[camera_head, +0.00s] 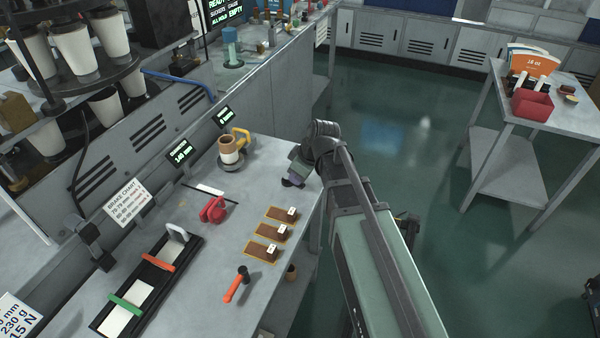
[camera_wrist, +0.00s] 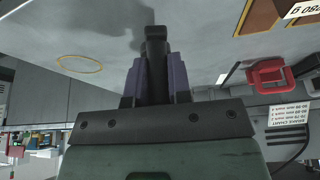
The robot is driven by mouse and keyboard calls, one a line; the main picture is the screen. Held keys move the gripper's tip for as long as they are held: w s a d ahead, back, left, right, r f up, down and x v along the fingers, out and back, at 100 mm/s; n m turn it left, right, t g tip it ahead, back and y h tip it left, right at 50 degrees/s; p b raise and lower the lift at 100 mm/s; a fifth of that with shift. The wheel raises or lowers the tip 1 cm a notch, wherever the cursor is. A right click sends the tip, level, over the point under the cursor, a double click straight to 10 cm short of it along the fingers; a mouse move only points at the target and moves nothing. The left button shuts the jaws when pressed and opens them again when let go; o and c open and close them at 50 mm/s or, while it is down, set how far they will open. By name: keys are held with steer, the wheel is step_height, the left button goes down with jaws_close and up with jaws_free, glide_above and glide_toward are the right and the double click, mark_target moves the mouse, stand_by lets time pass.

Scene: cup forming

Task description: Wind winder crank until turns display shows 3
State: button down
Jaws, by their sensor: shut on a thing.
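The likely winder (camera_head: 229,150) stands at the far end of the bench, a tan and white drum on a dark round base with a yellow bent handle (camera_head: 242,136). A small display with green text (camera_head: 222,117) stands behind it; its reading is too small to be sure of. My gripper (camera_head: 291,181) is low at the bench's right edge, apart from the drum and yellow handle. In the wrist view, my purple-padded jaws (camera_wrist: 156,80) are shut on a dark round-ended part (camera_wrist: 155,45). I cannot tell whether that part belongs to the crank.
A red clamp-like piece (camera_head: 213,210) lies nearer on the bench (camera_head: 200,250), beside several brown cards (camera_head: 270,232) with tags. An orange-handled tool (camera_head: 236,284) and a long black tray (camera_head: 105,318) are closer. A second display (camera_head: 180,153) stands left. A yellow ring (camera_wrist: 79,64) shows on the wrist-view surface.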

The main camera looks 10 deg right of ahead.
steer(key=m, duration=0.1)
steer(key=a+m+t+h, duration=0.1)
steer(key=m, duration=0.1)
steer(key=a+m, duration=0.1)
steer(key=m, duration=0.1)
steer(key=shift+s+h, duration=0.3)
steer(key=shift+s, duration=0.1)
steer(key=m, duration=0.1)
steer(key=a+m+h, duration=0.1)
steer(key=m, duration=0.3)
steer(key=shift+w+a+t+h, duration=0.1)
steer(key=shift+a+t+h, duration=0.2)
steer(key=shift+h, duration=0.1)
steer(key=m+h, duration=0.1)
steer(key=m, duration=0.1)
steer(key=w+a+m, duration=0.1)
steer(key=m, duration=0.1)
steer(key=shift+a+m+h, duration=0.2)
steer(key=shift+m+h, duration=0.1)
steer(key=shift+h, duration=0.1)
steer(key=m, duration=0.2)
steer(key=w+a+m+g+h, duration=0.1)
steer(key=m, duration=0.1)
steer(key=shift+m+g, duration=0.3)
steer(key=shift+h, duration=0.3)
